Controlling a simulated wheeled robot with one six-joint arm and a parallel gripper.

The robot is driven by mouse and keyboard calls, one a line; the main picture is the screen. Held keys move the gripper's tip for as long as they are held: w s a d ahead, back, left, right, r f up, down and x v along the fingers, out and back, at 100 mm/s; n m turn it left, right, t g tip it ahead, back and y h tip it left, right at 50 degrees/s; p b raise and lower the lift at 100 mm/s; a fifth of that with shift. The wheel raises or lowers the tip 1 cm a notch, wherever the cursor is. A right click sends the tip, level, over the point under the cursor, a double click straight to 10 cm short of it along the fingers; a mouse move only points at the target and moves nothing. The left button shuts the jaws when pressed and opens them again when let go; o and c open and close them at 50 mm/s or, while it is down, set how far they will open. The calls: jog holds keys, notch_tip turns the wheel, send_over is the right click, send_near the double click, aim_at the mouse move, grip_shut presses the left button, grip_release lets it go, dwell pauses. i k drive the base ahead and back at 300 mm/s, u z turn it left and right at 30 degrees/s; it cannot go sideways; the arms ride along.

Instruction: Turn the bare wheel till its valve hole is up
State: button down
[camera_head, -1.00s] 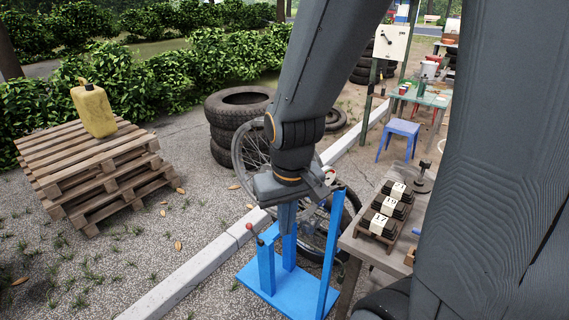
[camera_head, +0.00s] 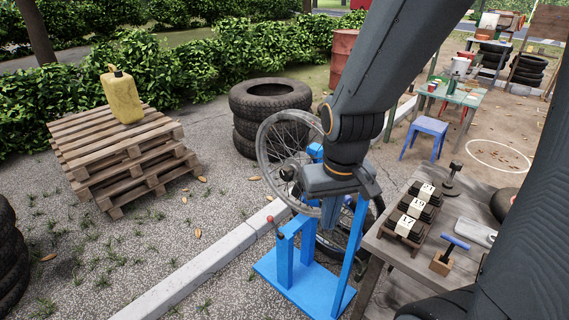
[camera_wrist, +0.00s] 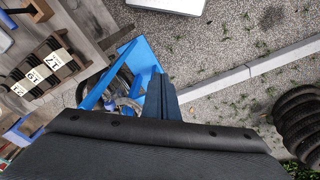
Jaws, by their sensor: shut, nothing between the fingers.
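The bare wheel (camera_head: 263,150), a silver spoked rim without a tyre, hangs in the blue stand (camera_head: 284,262) near the kerb. My arm and wrist cover its right part in the head view. I cannot make out the valve hole. My gripper (camera_head: 330,212) is shut and empty, pointing down at the stand, in front of the wheel's right side. I cannot tell whether it touches the rim. In the wrist view my gripper (camera_wrist: 160,98) reaches out beside the blue stand (camera_wrist: 140,62), and the wheel is mostly hidden.
A workbench (camera_head: 462,207) with numbered boxes (camera_head: 411,213) and tools stands close on the right. Another wheel with a black tyre (camera_head: 345,235) is behind the stand. Stacked tyres (camera_head: 268,97) are behind the wheel. Pallets (camera_head: 120,150) with a yellow can (camera_head: 122,97) stand left. Gravel at front left is open.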

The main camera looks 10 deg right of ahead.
aim_at(293, 170)
jog(key=z, duration=0.1)
jog(key=k, duration=1.05)
jog(key=u, duration=1.25)
jog(key=i, duration=1.1)
jog(key=z, duration=0.6)
jog(key=i, duration=0.45)
jog(key=z, duration=0.6)
